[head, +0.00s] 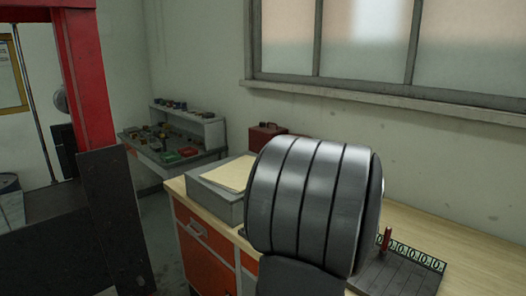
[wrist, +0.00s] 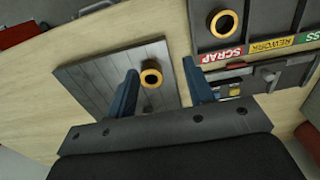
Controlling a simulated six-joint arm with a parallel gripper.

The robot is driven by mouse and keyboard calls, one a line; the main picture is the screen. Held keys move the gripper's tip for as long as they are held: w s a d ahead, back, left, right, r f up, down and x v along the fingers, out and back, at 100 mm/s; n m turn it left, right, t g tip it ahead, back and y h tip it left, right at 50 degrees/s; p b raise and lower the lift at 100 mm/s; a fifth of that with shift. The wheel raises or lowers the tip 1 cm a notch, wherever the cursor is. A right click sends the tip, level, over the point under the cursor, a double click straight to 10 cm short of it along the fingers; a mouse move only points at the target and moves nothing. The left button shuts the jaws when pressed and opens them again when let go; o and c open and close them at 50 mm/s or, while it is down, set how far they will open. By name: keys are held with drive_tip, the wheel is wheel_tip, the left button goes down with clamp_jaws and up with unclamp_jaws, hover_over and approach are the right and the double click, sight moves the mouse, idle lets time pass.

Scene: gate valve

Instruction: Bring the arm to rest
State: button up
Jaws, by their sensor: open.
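My gripper (wrist: 160,68) shows in the wrist view with its two blue fingers spread apart. It is open. In the head view a large dark ribbed part of my own arm (head: 312,205) fills the middle right and hides my gripper. A dark slatted board (head: 395,277) with a red upright handle (head: 386,240) shows behind it.
In the wrist view a grey panel (wrist: 285,25) with another brass ring (wrist: 223,23) and SCRAP and REWORK labels lies right of the fingers. In the head view, a grey box (head: 217,190) and red toolbox (head: 266,135) stand on the wooden bench (head: 455,228). The bench's back right is clear.

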drive_tip(key=s+d+r+m, duration=0.3)
drive_tip(key=s+d+m, duration=0.5)
drive_tip(key=s+d, duration=0.9)
drive_tip(key=shift+w+a+f, duration=0.35)
drive_tip(key=shift+w+f, duration=0.5)
drive_tip(key=shift+w, duration=0.5)
drive_tip(key=shift+w+a+f, duration=0.4)
drive_tip(key=shift+w+f, duration=0.45)
drive_tip(key=shift+w, duration=0.45)
drive_tip(key=shift+w+a+f, duration=0.35)
drive_tip(key=shift+w+f, duration=0.5)
drive_tip(key=shift+w, duration=0.5)
drive_tip(key=shift+o, duration=0.4)
